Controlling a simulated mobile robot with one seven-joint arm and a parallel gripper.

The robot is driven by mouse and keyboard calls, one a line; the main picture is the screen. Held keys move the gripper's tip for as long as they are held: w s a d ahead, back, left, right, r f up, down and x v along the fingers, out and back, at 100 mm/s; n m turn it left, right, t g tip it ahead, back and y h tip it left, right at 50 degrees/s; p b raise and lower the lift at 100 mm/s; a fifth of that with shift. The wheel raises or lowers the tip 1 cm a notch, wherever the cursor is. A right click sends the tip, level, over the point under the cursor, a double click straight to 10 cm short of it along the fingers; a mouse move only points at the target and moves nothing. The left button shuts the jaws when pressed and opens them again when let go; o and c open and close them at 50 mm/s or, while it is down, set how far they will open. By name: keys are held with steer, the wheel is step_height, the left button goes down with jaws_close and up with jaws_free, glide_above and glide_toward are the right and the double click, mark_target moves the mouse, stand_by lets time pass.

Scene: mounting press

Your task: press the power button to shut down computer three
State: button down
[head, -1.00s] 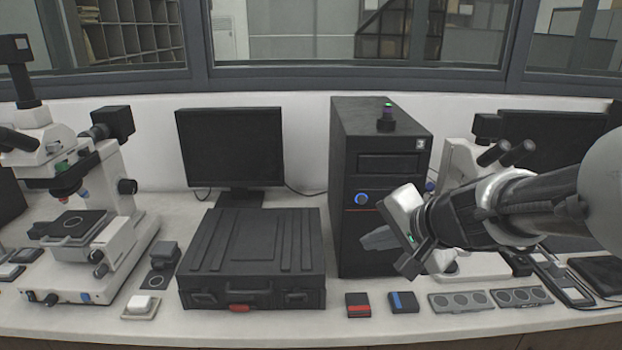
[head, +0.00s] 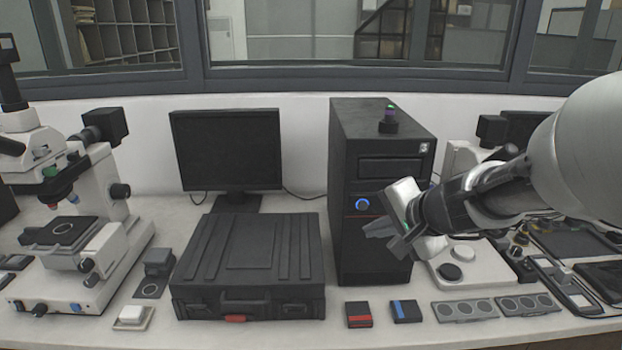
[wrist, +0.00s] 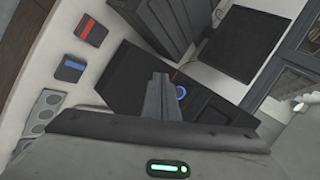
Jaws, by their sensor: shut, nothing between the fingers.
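The black computer tower (head: 350,140) stands upright on the bench and carries a white label at its upper right front; the label looks like a 3 but is small. Its round power button (head: 362,204), ringed in blue light, is on the front below the drive bay. The blue ring also shows in the wrist view (wrist: 182,92), just right of the fingers. My gripper (head: 370,231) is shut and empty, in front of the tower, a little below and right of the button in the head view. I cannot tell whether it touches the tower front.
A black case (head: 250,262) lies left of the tower, with a monitor (head: 228,150) behind it. A red-striped box (head: 358,314) and a blue-striped box (head: 406,311) sit in front. A small knob-like object (head: 388,122) stands on the tower. Microscopes (head: 95,215) stand to either side.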

steer(key=shift+w, duration=2.9)
steer(key=shift+w, duration=0.1)
steer(key=shift+w, duration=0.35)
steer(key=shift+w, duration=0.35)
steer(key=shift+s, duration=0.15)
stand_by(0.4)
steer(key=shift+s+b, duration=0.5)
steer(key=shift+s, duration=0.15)
steer(key=s+b, duration=0.1)
steer(key=s, duration=0.4)
